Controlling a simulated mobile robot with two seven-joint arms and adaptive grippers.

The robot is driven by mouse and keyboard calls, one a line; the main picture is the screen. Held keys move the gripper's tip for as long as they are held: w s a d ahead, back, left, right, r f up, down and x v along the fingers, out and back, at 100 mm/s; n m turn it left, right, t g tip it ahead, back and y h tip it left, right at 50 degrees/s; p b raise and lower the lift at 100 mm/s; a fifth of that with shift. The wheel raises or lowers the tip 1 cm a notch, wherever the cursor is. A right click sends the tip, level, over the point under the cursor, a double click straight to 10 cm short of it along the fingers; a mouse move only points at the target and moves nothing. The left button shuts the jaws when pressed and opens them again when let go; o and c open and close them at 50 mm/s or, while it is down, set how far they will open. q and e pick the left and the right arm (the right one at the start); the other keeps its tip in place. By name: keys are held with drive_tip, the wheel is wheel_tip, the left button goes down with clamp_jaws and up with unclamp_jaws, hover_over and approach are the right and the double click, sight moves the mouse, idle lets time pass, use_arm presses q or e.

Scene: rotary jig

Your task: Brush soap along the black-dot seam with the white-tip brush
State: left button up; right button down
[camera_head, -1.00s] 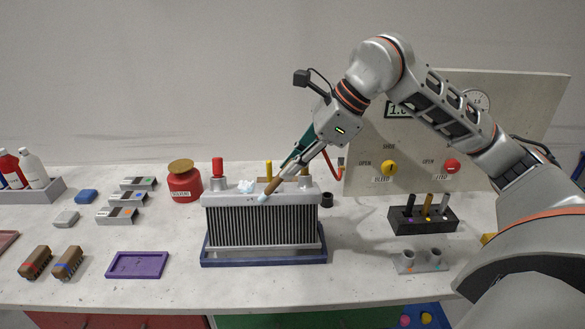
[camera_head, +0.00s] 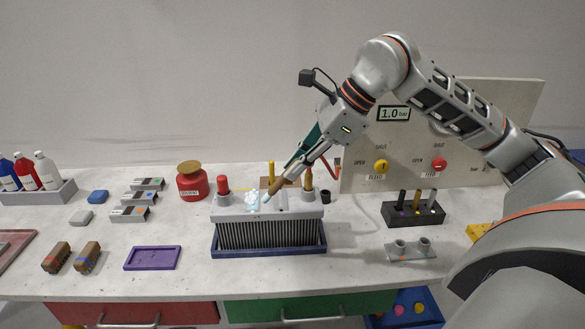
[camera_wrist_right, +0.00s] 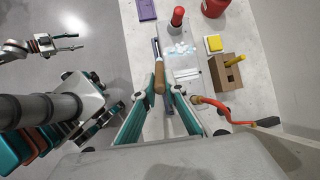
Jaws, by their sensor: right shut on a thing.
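My right gripper (camera_head: 297,178) is shut on the brush's brown wooden handle (camera_wrist_right: 158,77), above the grey finned radiator (camera_head: 268,232). The brush slants down to the left, with its pale tip (camera_head: 265,199) at the radiator's top, beside white soap foam (camera_head: 252,200). I cannot tell whether the tip touches the surface. In the wrist view, foam patches (camera_wrist_right: 181,49) lie on the top, right of the brush. The black-dot seam marks are too small to make out. My left gripper (camera_wrist_right: 68,42) shows only in the wrist view, empty and apart from the bench, its fingers parted.
The radiator stands in a blue tray (camera_head: 268,252) with a red plug (camera_head: 223,186) at its left end. A red pot (camera_head: 192,183) stands behind left, a purple tray (camera_head: 152,258) front left. A black holder (camera_head: 413,214) and gauge panel (camera_head: 440,130) are right.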

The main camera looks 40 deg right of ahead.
drive_tip(key=shift+r+p, duration=1.1)
drive_tip(key=shift+r, duration=0.6)
